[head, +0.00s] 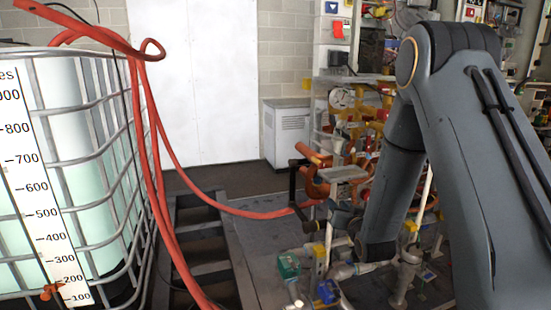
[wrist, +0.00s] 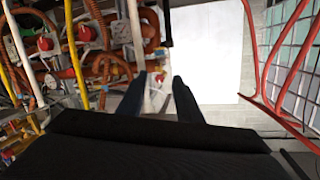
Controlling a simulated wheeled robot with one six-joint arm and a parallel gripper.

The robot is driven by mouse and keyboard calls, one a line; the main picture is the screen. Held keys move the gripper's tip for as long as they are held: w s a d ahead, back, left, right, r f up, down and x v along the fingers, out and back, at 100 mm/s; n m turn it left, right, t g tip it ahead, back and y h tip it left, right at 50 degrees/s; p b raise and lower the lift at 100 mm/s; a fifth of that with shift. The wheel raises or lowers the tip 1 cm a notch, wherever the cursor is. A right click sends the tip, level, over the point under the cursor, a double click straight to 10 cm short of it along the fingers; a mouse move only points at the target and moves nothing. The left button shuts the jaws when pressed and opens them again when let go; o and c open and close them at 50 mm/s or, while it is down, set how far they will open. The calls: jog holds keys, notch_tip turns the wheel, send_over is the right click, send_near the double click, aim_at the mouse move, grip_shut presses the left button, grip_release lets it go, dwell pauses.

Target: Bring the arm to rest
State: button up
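My arm (head: 402,160) comes in from the right in the head view, bends at a high elbow and reaches down in front of the pipework. My gripper (wrist: 157,78) shows in the wrist view as two dark fingers. They stand apart with a gap between them, and I see nothing held in it. A white panel and part of the piping show behind the fingertips. In the head view the gripper is hard to make out against the cluttered pipes.
A caged liquid tank (head: 75,170) with a level scale stands at the left. Red hoses (head: 160,190) hang beside it and run to the pipework (head: 325,185). A white door (head: 195,80) and a grey cabinet (head: 288,132) stand behind. Some floor (head: 225,178) before the door is clear.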

jog(key=s+r+n+g+p, duration=0.1)
jog(key=s+g, duration=0.7)
jog(key=s, duration=1.2)
jog(key=s+a+r+g+h+p, duration=0.1)
jog(key=s+g, duration=0.7)
jog(key=s, duration=1.1)
jog(key=shift+s+a+r+n+h+p, duration=0.3)
jog(key=shift+s+r+n+p, duration=0.1)
jog(key=shift+r, duration=0.45)
